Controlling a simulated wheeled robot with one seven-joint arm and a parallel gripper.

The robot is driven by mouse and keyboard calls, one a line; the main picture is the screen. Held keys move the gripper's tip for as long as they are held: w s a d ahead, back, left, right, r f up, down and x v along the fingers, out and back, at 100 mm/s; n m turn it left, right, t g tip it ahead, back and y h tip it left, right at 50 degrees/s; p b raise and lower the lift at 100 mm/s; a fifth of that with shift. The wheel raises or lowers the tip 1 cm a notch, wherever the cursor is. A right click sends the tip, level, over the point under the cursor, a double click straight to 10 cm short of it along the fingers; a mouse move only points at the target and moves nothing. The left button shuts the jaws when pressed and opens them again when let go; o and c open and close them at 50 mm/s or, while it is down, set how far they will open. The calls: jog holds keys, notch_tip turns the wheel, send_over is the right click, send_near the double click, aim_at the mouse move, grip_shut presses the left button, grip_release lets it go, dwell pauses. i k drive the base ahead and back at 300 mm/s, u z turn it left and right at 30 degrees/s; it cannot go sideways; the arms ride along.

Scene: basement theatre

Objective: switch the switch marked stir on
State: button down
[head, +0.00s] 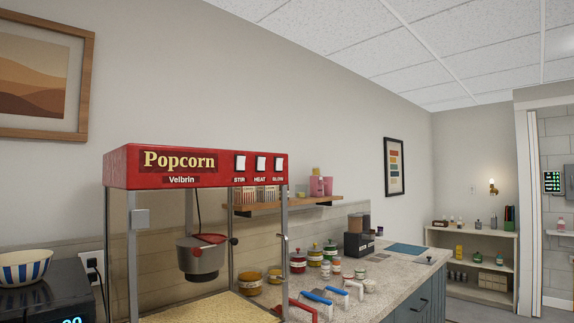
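The red popcorn machine (128,168) stands in the middle foreground of the head view, with "Popcorn" and "Velbrin" on its top panel. Three white switches sit in a row at the panel's right. The switch marked stir (240,163) is the leftmost. The switch marked heat (261,164) is in the middle, and the third switch (278,164) has a label too small to read surely. I cannot tell whether any switch is on or off. A grey kettle (204,258) hangs inside the machine above the popcorn (215,308). My gripper is not in view.
A counter (405,272) holds jars, a dark dispenser (358,240) and red-, blue- and white-handled tools right of the machine. A wooden wall shelf (300,205) is behind it. A striped bowl (24,268) sits on a dark appliance (45,298) at left.

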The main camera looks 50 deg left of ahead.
aim_at(240, 160)
jog(key=i, duration=1.1)
jog(key=u, duration=2.6)
